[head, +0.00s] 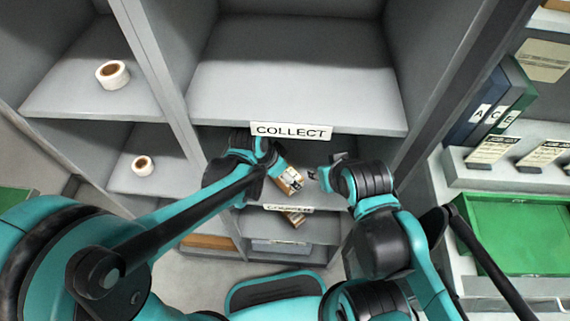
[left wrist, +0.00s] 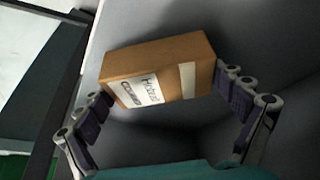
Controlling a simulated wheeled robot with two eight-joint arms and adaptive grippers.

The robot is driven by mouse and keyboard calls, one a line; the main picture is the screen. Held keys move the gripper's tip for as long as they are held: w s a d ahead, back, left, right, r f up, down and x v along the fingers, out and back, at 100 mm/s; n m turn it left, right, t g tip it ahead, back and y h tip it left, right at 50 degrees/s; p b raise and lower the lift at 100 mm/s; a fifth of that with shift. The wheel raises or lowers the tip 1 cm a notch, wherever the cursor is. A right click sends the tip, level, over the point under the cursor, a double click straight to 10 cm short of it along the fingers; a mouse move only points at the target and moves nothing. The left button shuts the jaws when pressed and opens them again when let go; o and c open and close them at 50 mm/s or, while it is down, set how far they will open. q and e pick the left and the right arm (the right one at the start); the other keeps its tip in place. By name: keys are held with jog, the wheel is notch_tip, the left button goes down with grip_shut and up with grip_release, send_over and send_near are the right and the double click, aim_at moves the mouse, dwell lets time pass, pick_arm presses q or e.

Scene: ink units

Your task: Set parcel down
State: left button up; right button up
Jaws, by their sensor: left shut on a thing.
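A brown cardboard parcel (head: 289,181) with a white label is in my left gripper (head: 276,167), tilted, below the shelf edge marked COLLECT (head: 290,131). In the left wrist view the parcel (left wrist: 160,75) lies between the finger pairs of my left gripper (left wrist: 168,100), with its label and a pale tape strip showing. I cannot tell whether the parcel touches a shelf board. My right gripper (head: 327,170) is just right of the parcel, with its fingers apart and nothing visible between them.
The COLLECT shelf (head: 300,85) is bare. Another brown box (head: 294,218) shows on a lower shelf. Tape rolls (head: 113,74) stand on the left shelves. At right are binders (head: 490,105) and a green tray (head: 515,235).

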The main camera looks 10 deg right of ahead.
pick_arm(q)
jog(key=shift+w+d, duration=0.1)
jog(key=shift+w, duration=0.4)
jog(key=w, duration=0.1)
jog(key=w+d, duration=0.1)
jog(key=w, duration=0.1)
jog(key=shift+s+a+f+b, duration=0.1)
jog(key=shift+f+b, duration=0.65)
jog(key=shift+f, duration=0.1)
jog(key=shift+s+r, duration=0.15)
jog(key=o, duration=1)
jog(key=shift+f, duration=0.25)
jog(key=shift+c, duration=0.2)
